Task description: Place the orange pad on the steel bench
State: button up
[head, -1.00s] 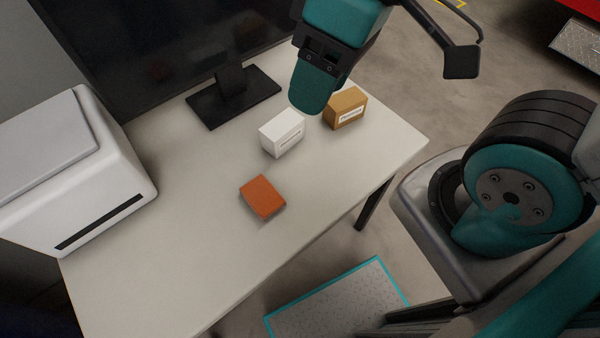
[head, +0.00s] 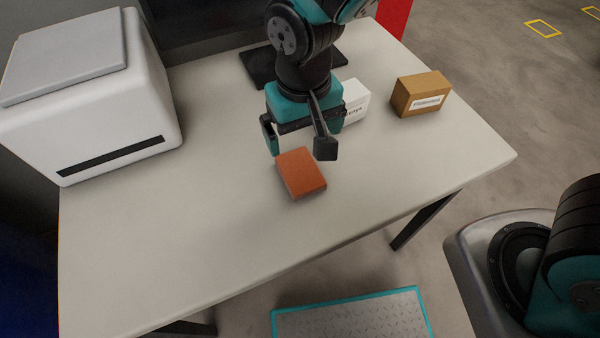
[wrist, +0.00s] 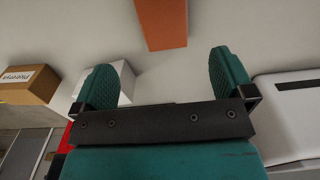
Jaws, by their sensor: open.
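The orange pad (head: 302,174) lies flat on the pale table (head: 200,235), near the middle of its top. My gripper (head: 298,150) is over the table just behind the pad, its two fingers spread and nothing between them. In the wrist view the orange pad (wrist: 163,22) shows at the top edge, beyond the open fingertips of my gripper (wrist: 165,75) and roughly between their lines. It is cut off by the frame there. I cannot identify a steel bench for certain in these views.
A white box (head: 355,100) stands partly behind my gripper, and a brown labelled box (head: 421,94) is to its right. A white printer-like machine (head: 90,105) fills the table's left. A monitor stands at the back. A teal-edged metal-plate surface (head: 350,320) is below the table's front edge.

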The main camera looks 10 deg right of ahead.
send_over(300, 169)
jog(key=f, duration=0.5)
jog(key=shift+s+d+f, duration=0.15)
jog(key=shift+d+f, duration=0.1)
jog(key=shift+f, duration=0.1)
jog(key=shift+a+f+b, duration=0.15)
jog(key=shift+f+b, duration=0.05)
jog(key=shift+f, duration=1.15)
jog(key=shift+a+f+b, duration=0.1)
jog(key=shift+f+b, duration=0.1)
jog(key=shift+f, duration=1.15)
jog(key=c, duration=0.9)
jog(key=shift+r, duration=0.15)
